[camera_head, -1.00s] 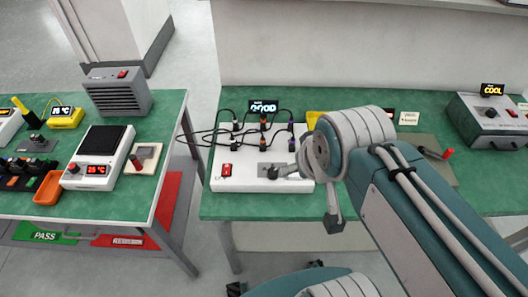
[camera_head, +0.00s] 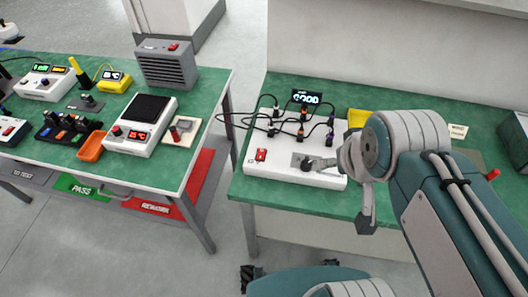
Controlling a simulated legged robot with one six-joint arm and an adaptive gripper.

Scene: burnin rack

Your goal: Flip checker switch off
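A white box (camera_head: 270,175) stands on the green table at centre, with a red switch (camera_head: 261,155) at its left end and several cabled plugs along its back. A lit display (camera_head: 306,97) behind it appears to read "GOOD". No label naming the checker is legible, and I cannot tell the switch's position. My gripper (camera_head: 337,192) appears open and empty. Its left finger reaches over a grey plate on the box, right of the red switch; whether it touches is unclear. The other finger hangs in front of the box. My wrist hides the box's right end.
A floor gap separates the tables.

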